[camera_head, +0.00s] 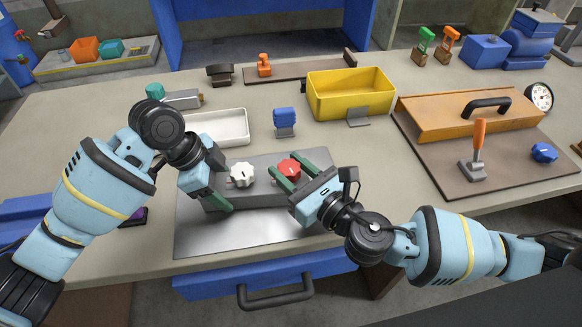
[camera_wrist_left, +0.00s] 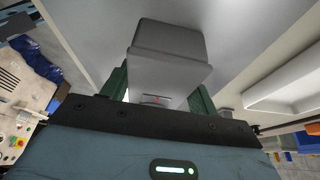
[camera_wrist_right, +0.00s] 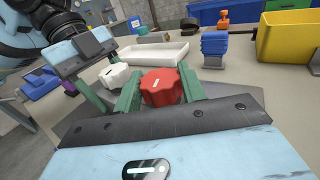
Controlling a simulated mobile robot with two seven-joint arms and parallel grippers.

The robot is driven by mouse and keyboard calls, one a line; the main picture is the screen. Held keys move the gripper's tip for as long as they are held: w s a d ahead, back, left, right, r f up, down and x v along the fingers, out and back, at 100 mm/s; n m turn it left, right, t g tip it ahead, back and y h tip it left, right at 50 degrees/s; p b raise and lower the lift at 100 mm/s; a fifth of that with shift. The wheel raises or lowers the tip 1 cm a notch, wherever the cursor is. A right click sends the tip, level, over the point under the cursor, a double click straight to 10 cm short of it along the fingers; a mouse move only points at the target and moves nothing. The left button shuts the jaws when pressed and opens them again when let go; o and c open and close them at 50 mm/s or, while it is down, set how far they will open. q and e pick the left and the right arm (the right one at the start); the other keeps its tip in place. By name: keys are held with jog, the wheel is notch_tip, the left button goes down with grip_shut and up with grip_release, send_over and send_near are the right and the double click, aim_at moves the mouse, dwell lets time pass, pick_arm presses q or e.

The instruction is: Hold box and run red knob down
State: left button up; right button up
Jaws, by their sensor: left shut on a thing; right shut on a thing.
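The grey box (camera_head: 262,193) sits on a metal plate (camera_head: 215,238) near the front edge of the table. A white knob (camera_head: 243,174) and a red knob (camera_head: 288,168) are on it. My left gripper (camera_head: 222,186) is shut on the left end of the box, which also shows between its fingers in the left wrist view (camera_wrist_left: 168,50). My right gripper (camera_head: 286,178) is shut on the red knob, with its green fingers on either side. The red knob, with a white mark, shows between them in the right wrist view (camera_wrist_right: 160,87).
A white tray (camera_head: 232,139), a blue block on a stand (camera_head: 285,117) and a yellow bin (camera_head: 377,80) stand behind the box. An orange cover with a black handle (camera_head: 450,112) and an orange lever (camera_head: 479,140) are at the right. A blue drawer (camera_head: 215,281) is below the front edge.

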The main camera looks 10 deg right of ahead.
jog(key=m+h, duration=0.2)
jog(key=h, duration=0.1)
jog(key=m+t+h, duration=0.1)
jog(key=m+h, duration=0.1)
jog(key=h, duration=0.1)
jog(key=m+t+h, duration=0.1)
jog(key=m+h, duration=0.1)
jog(key=h, duration=0.2)
jog(key=shift+a+m, duration=0.25)
jog(key=shift+m, duration=0.05)
jog(key=m+g+h, duration=0.1)
jog(key=m+h, duration=0.1)
jog(key=h, duration=0.2)
jog(key=m+g+h, duration=0.1)
jog(key=m+h, duration=0.2)
jog(key=h, duration=0.1)
jog(key=shift+m, duration=0.3)
jog(key=o, duration=1)
jog(key=shift+v, duration=3.75)
